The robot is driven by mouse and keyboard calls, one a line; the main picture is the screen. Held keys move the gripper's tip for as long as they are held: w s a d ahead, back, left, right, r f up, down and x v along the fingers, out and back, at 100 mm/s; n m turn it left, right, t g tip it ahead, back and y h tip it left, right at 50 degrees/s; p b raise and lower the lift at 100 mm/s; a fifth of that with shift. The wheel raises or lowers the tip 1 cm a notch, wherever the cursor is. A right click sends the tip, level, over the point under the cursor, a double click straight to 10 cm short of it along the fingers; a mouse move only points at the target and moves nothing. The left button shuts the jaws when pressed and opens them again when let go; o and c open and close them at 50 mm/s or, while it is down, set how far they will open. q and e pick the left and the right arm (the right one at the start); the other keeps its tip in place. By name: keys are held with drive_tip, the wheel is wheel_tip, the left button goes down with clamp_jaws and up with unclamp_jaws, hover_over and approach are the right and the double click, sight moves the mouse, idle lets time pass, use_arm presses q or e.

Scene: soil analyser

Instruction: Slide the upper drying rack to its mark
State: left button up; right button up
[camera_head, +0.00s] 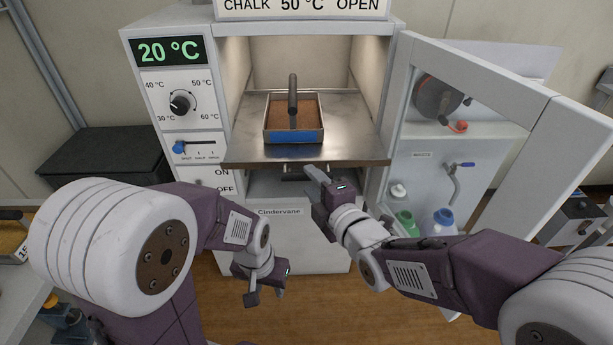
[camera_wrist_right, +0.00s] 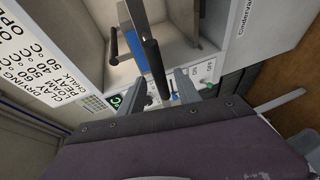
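The upper drying rack (camera_head: 352,128) is a shiny metal shelf sticking out of the open oven, its front edge beyond the cabinet opening. A soil tray (camera_head: 322,138) with a blue front strip and an upright dark handle stands on it. A dark handle bar (camera_head: 306,174) sits under the rack's front edge. My right gripper (camera_head: 318,183) is just below that edge, by the bar. In the right wrist view the fingers (camera_wrist_right: 165,90) are apart, with a dark bar (camera_wrist_right: 149,55) reaching between them; contact is unclear. My left gripper (camera_head: 266,295) hangs low and open, empty. I cannot make out a mark.
The oven door (camera_head: 400,105) stands open at right. Bottles (camera_head: 443,218) and a tap (camera_head: 458,168) are on the right. A control panel (camera_head: 181,110) reading 20 °C is left of the opening. A dark box (camera_head: 100,152) stands further left.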

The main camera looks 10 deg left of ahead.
sight(309, 179)
drive_tip(key=shift+x, duration=1.75)
drive_tip(key=shift+d, duration=0.1)
clamp_jaws()
